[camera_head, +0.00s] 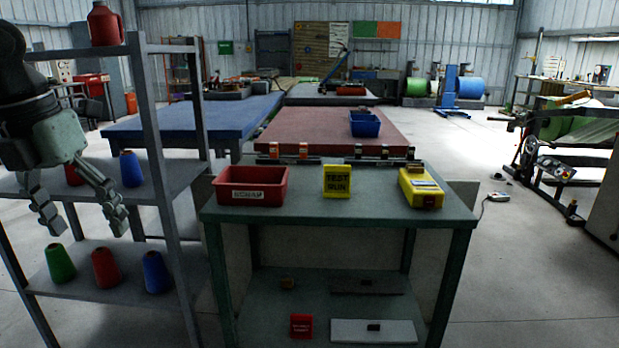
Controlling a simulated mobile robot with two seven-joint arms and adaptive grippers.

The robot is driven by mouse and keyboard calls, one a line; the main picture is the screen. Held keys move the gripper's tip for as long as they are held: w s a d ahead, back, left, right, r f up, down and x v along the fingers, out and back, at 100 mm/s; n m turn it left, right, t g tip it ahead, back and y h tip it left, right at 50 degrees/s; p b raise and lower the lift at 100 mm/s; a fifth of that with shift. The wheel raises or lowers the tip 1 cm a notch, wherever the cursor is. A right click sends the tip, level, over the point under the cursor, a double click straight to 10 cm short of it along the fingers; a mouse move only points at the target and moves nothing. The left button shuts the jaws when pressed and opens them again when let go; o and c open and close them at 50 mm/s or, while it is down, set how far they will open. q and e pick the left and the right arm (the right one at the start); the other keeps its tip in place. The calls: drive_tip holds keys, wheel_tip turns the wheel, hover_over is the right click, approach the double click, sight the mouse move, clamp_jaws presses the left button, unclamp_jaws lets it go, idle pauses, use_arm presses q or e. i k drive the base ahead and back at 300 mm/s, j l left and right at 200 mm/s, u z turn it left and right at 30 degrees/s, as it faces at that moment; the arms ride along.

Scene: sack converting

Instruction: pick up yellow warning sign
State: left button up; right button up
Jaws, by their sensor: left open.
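A yellow sign with dark lettering that reads "TEST RUN" (337,181) stands upright on the green-grey workbench (300,212), near its middle. My left gripper (87,226) is at the far left, pointing down with its fingers spread and empty. It is in front of the grey shelf rack, well to the left of the sign and apart from it. My right gripper is not in view.
A red bin (251,186) stands left of the sign; a yellow device (420,188) stands to its right. The grey rack (160,145) holds several coloured cones and a red jug (105,26). A red sign (301,326) is on the bench's lower shelf.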

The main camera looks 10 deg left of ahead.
sight(337, 179)
drive_tip(key=i+l, duration=0.65)
drive_tip(key=l, duration=0.15)
drive_tip(key=i+l, duration=0.6)
drive_tip(key=l, duration=0.15)
